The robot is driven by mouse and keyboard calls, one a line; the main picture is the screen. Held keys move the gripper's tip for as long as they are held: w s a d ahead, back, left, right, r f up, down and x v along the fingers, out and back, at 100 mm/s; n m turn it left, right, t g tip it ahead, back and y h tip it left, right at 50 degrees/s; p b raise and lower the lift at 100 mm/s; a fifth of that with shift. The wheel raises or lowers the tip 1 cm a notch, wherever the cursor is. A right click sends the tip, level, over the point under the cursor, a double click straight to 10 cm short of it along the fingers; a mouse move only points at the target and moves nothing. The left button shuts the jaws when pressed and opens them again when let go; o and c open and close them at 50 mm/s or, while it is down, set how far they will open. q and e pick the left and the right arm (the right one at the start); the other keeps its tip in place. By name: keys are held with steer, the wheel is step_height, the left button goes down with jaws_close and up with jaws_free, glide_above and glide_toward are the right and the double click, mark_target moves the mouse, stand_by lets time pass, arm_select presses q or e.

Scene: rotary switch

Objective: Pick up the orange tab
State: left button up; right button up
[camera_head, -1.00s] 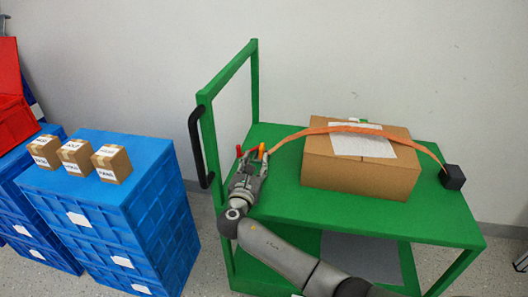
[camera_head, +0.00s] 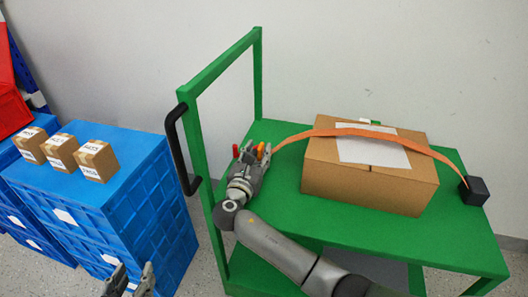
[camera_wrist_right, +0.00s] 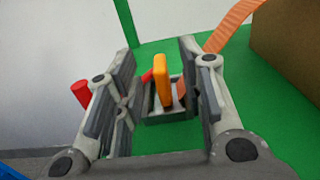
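The orange tab (camera_wrist_right: 162,82) stands upright from a small dark grey fixture (camera_wrist_right: 168,114) on the green cart top in the right wrist view. It also shows in the head view (camera_head: 261,149) at my right gripper. My right gripper (camera_wrist_right: 158,72) is open, with its two fingers apart on either side of the tab and no clear contact. In the head view, the right gripper (camera_head: 252,157) partly hides the fixture. My left gripper (camera_head: 131,277) is open and empty at the bottom edge, in front of the blue crates.
A cardboard box (camera_head: 365,183) stands on the green cart (camera_head: 275,222), with an orange strap (camera_head: 415,140) over it running to a black block (camera_head: 473,191). A red handle (camera_wrist_right: 80,93) is beside the right gripper. Blue crates (camera_head: 140,190) carry three small boxes (camera_head: 62,152).

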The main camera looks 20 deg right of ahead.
steer(key=shift+a, duration=0.1)
steer(key=shift+c, duration=0.9)
jaws_close()
steer(key=shift+r, duration=0.1)
